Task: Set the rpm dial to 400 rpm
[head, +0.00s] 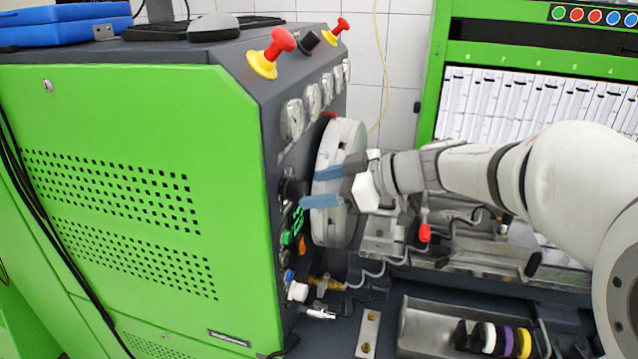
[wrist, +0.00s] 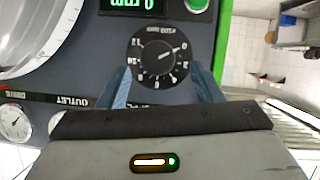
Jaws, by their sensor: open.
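The rpm dial (wrist: 157,55) is a round black knob with white numbers, on the dark panel in the wrist view, seen upside down. A short white mark on it points right and slightly up, toward the 0. In the head view the dark dial (head: 290,188) sits on the panel edge, left of the white disc. My gripper (head: 310,188) has two blue fingers, spread apart and pointing at the panel. In the wrist view the gripper (wrist: 161,78) has one finger either side of the dial's lower part. I cannot tell whether they touch it.
A green digital display (wrist: 138,4) is cut off at the top of the wrist view, beside a green button (wrist: 196,5). A big white disc (head: 338,185) stands right beside my gripper. Gauges (head: 293,120) and red-yellow emergency buttons (head: 272,53) are above.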

